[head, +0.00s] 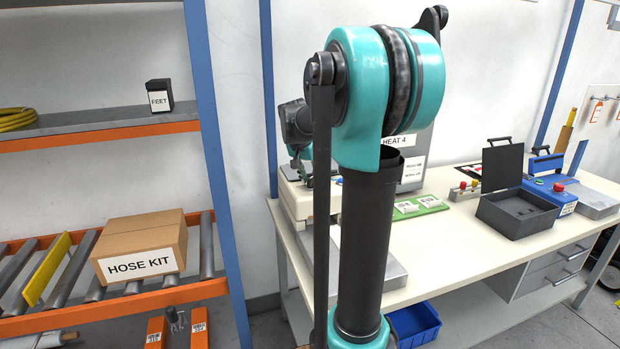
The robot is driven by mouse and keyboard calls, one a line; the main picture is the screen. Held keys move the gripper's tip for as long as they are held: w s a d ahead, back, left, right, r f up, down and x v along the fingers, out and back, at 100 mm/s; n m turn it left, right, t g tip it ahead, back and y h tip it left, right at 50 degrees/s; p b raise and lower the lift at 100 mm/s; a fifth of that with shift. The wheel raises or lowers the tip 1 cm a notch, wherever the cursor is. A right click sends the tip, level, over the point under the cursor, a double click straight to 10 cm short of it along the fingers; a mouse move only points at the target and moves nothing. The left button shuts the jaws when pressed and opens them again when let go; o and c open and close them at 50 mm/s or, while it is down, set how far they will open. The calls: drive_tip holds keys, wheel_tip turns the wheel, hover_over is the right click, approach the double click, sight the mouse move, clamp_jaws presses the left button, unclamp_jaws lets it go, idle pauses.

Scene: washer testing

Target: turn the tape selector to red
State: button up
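I cannot identify the tape selector for certain in the head view.
The open dark case (515,212) stands on the bench, and a green board (421,207) lies left of it. A shelf rack with a HOSE KIT box (140,248) stands at left. A blue bin (414,325) is below the bench. The bench's front middle is clear.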

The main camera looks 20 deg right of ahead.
drive_tip(key=v, duration=1.2)
drive_tip(key=shift+d, duration=0.1)
idle(0.4)
